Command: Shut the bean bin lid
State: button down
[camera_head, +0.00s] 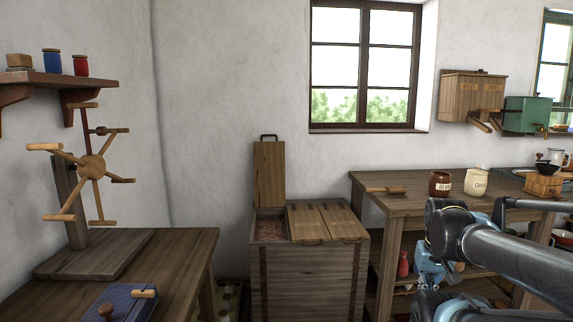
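The wooden bin (308,280) stands on the floor in the middle, against the back wall. Its left lid (269,175) is open and stands upright against the wall, with a dark handle on its top edge. Reddish-brown contents (269,229) show in the open left compartment. The other lid panels (325,221) lie flat and closed on the right of the bin top. My arm comes in at the lower right, in front of the workbench and well right of the bin. I cannot make out my gripper's fingers in this view.
A workbench (405,203) holding a wooden tool (385,190), brown jar (440,183) and cream jar (476,182) stands right of the bin. A table (195,250) with a spoked wooden wheel (91,167) stands at left. The space above the bin is clear.

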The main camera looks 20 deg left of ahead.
aim_at(270, 156)
jog(key=k, duration=0.55)
jog(key=u, duration=0.5)
jog(key=i, duration=2.25)
jog(key=z, duration=0.35)
